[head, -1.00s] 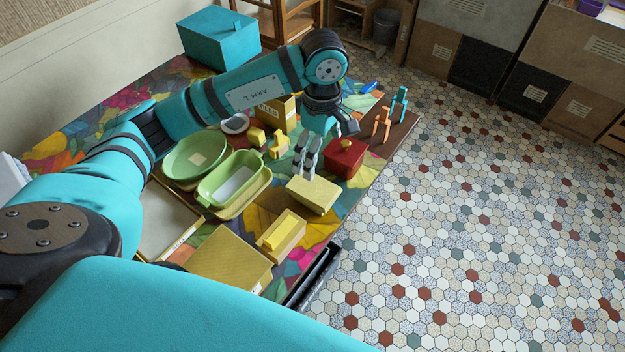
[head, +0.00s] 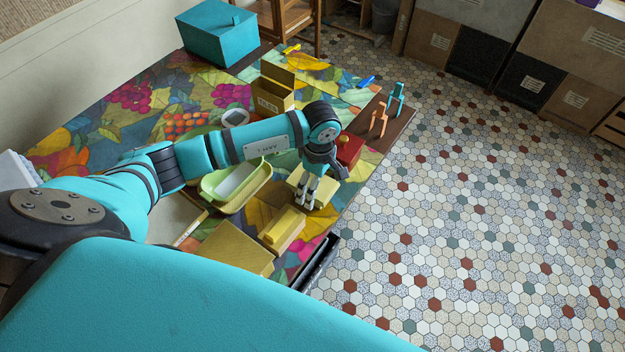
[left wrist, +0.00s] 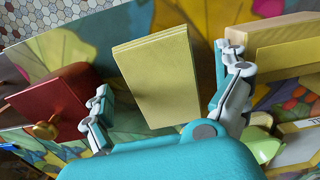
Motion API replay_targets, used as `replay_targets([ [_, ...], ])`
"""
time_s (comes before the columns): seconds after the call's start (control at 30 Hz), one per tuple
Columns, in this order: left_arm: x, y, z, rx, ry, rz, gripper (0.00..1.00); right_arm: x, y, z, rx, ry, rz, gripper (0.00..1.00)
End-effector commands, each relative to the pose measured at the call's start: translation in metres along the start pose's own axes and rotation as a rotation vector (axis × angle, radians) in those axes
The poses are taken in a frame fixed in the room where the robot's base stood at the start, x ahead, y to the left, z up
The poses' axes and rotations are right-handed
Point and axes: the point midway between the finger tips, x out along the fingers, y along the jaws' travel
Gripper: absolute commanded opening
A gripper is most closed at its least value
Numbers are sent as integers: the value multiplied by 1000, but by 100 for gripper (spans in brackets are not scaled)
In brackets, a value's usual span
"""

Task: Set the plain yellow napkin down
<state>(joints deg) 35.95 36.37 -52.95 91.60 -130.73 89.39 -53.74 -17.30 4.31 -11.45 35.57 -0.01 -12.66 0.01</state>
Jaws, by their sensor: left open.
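The plain yellow napkin (head: 327,192) is a folded, layered pale-yellow block on the patterned cloth, near the table's right edge. My left gripper (head: 308,194) is over it and partly hides it. In the left wrist view the napkin (left wrist: 157,75) lies between the spread fingers of the left gripper (left wrist: 162,70), with gaps on both sides. The fingers are open and do not appear to grip it. My right gripper is not in view.
A red box (head: 350,149) with a gold knob stands just beyond the napkin. A yellow block-topped box (head: 283,230) and a flat yellow box (head: 236,248) are nearer. A green dish (head: 214,186) is to the left. Orange and blue figures (head: 379,122) stand beyond.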

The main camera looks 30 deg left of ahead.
Motion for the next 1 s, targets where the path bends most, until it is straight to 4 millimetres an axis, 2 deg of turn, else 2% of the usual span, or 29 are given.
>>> replay_targets([
  [0.2, 1, 0, 0, 0, 0, 1, 99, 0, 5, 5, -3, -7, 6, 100],
  [0.6, 0, 0, 0, 0, 0, 1, 48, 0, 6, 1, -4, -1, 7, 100],
  [1.0, -7, 1, 0, 1, 0, 3, 48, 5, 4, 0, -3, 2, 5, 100],
])
